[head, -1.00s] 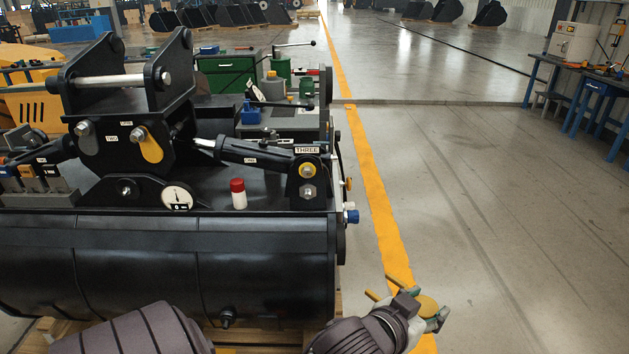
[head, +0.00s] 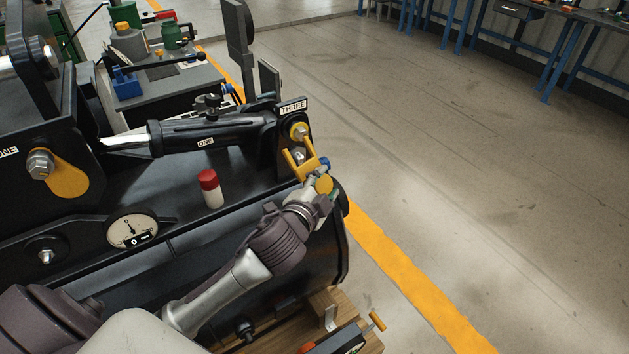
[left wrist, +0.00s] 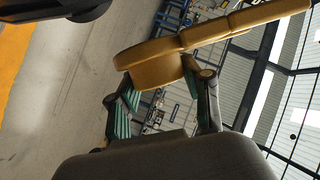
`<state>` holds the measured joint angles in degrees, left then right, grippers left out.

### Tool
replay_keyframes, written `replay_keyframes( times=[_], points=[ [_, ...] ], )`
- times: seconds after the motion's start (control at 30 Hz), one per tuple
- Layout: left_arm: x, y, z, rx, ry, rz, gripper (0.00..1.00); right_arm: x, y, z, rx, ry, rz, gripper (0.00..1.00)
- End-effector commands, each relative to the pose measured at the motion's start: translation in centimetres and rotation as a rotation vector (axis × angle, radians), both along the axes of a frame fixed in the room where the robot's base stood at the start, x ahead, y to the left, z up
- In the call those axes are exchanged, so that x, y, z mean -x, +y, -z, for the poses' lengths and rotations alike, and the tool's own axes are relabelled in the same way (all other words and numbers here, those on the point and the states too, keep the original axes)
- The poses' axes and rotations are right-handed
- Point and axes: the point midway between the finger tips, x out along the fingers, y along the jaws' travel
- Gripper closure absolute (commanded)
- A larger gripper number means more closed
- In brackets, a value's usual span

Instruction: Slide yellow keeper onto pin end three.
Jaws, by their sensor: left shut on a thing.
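The plate with the label THREE (head: 293,107) stands at the right end of the black cylinder. My left gripper (head: 318,184) is shut on the yellow keeper (head: 310,166), just below the pin end. The keeper's two prongs point up and left toward the pin end; I cannot tell whether they touch it. In the left wrist view the keeper (left wrist: 155,64) sits between the green-padded fingers, its long arm reaching up right; the pin end is not visible there. My right gripper is not in view.
A red-capped white bottle (head: 211,190) stands on the black attachment left of my left arm. A round gauge (head: 132,231) is farther left. The floor to the right is open.

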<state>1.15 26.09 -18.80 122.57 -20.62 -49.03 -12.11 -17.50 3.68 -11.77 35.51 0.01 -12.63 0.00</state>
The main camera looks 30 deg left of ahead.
Motion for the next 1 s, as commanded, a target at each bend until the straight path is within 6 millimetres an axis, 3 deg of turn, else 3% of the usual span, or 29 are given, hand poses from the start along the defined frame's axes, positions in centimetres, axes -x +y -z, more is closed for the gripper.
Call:
replay_keyframes(
  times=[0.1, 0.3, 0.53, 1.0],
  points=[
    [-1.7, 0.8, 1.6, -0.268, -0.081, 0.097, 0.85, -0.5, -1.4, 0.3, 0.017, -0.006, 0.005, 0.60],
    [-3.4, 1.4, 3.6, -0.515, -0.197, 0.206, 0.85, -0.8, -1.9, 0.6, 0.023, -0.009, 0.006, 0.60],
    [-4.0, 1.7, 4.6, -0.603, -0.256, 0.254, 0.85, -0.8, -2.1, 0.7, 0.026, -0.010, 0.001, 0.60],
    [-3.9, 1.7, 4.6, -0.606, -0.260, 0.260, 0.85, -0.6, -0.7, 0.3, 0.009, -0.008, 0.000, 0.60]
  ],
)
